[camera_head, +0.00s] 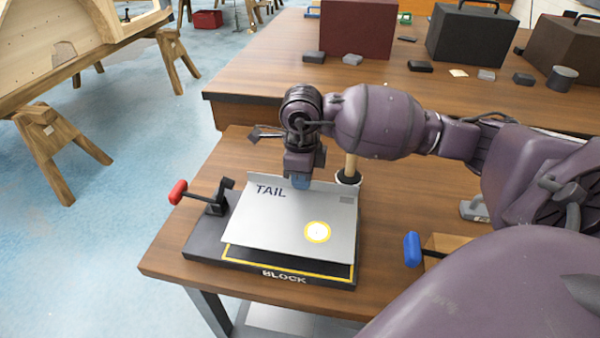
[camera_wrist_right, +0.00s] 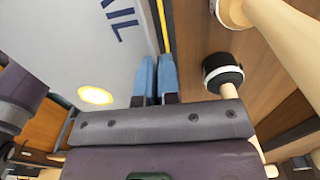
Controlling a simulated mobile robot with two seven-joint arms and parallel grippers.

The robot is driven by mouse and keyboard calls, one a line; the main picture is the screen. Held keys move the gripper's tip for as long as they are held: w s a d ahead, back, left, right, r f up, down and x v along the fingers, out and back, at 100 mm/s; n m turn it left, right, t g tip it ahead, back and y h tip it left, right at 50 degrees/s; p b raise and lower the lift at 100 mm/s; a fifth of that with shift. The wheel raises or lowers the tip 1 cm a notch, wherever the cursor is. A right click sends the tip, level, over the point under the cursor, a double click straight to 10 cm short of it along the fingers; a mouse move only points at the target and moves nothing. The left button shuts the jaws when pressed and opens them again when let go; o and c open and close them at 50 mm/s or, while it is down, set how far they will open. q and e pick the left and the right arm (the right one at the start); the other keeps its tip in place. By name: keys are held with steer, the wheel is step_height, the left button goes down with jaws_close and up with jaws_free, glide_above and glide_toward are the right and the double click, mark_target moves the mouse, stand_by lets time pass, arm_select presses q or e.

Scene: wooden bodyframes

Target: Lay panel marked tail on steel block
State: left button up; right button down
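The silver panel (camera_head: 275,222) marked TAIL is over the dark steel block (camera_head: 207,246) labelled BLOCK. A yellow-ringed white disc is on the panel. The block's front strip and part of its yellow outline show past the panel's front edge; I cannot tell whether the panel touches the block. My right gripper (camera_head: 300,181) is at the panel's raised back edge. In the right wrist view its blue fingertips (camera_wrist_right: 156,78) are close together at the edge of the panel (camera_wrist_right: 85,45), apparently pinching it. My left gripper is not in view.
A red-handled clamp (camera_head: 214,198) stands at the block's left side. A mallet-like tool with a dark-banded head (camera_wrist_right: 222,72) is close to the right gripper. A blue-handled tool (camera_head: 412,249) lies to the right. The rear table (camera_head: 260,80) holds boxes and small blocks.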

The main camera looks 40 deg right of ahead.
mark_target(301, 194)
steer(key=shift+f+b, duration=0.7)
steer(key=shift+f, duration=1.7)
steer(key=shift+w, duration=0.1)
steer(key=shift+f, duration=0.1)
